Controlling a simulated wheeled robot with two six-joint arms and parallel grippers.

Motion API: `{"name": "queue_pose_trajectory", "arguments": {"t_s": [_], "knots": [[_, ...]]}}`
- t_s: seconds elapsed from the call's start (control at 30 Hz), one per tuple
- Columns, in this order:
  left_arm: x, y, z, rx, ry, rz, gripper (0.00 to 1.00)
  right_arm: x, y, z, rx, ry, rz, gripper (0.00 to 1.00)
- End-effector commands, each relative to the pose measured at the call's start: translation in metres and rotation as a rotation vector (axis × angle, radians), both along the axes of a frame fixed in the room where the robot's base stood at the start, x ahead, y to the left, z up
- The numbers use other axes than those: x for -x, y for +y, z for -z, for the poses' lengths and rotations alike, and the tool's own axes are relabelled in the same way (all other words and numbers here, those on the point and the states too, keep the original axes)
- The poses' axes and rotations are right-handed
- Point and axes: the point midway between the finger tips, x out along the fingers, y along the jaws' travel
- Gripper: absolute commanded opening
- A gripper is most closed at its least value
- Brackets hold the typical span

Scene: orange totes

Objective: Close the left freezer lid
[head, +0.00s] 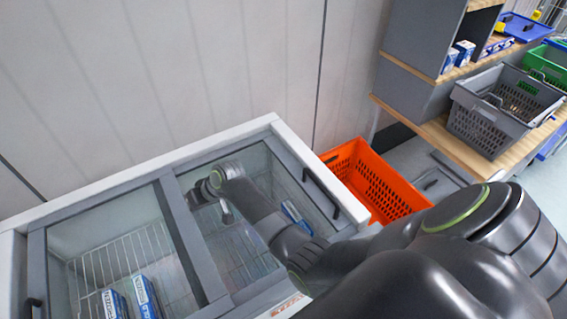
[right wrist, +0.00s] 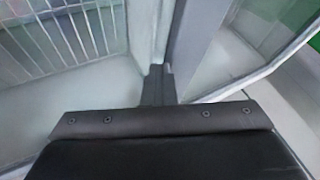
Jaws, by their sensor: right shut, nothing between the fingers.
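The chest freezer (head: 150,163) has a white rim and two grey-framed glass lids side by side. The left lid (head: 105,222) is at the left, with a dark handle (head: 33,306) at its left edge. The right lid has a dark handle (head: 322,193) at its right end. My right arm reaches over the freezer from the right. My right gripper (head: 191,200) is shut and empty at the grey bar between the two lids. In the right wrist view the shut fingers (right wrist: 158,84) are close against a grey frame bar (right wrist: 190,45); contact is unclear. My left gripper is out of view.
Blue-and-white boxes (head: 147,296) and wire baskets lie inside the freezer. An orange tote (head: 365,180) stands right of it. Shelves with a grey basket (head: 490,115) and a green basket (head: 545,65) are at upper right. A panelled wall runs behind the freezer.

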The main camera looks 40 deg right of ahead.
Motion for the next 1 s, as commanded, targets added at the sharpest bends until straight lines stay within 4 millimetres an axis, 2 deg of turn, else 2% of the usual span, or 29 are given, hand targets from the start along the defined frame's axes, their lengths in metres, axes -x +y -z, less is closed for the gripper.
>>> {"name": "queue_pose_trajectory", "arguments": {"t_s": [0.03, 0.1, 0.3, 0.47, 1.0], "knots": [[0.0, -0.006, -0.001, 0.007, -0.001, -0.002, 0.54, 0.0, 0.013, -0.002, -0.008, 0.0, -0.003, 0.0], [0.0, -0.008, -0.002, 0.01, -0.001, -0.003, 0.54, -0.001, 0.022, -0.002, -0.007, 0.001, -0.003, 0.0], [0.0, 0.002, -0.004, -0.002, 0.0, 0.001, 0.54, -0.002, 0.037, -0.001, -0.005, 0.0, -0.001, 0.0], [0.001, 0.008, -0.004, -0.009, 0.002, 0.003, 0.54, -0.002, 0.04, 0.0, -0.006, 0.0, -0.002, 0.0], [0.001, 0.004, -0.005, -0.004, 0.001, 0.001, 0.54, -0.002, 0.041, -0.001, -0.01, 0.001, -0.002, 0.0]]}}
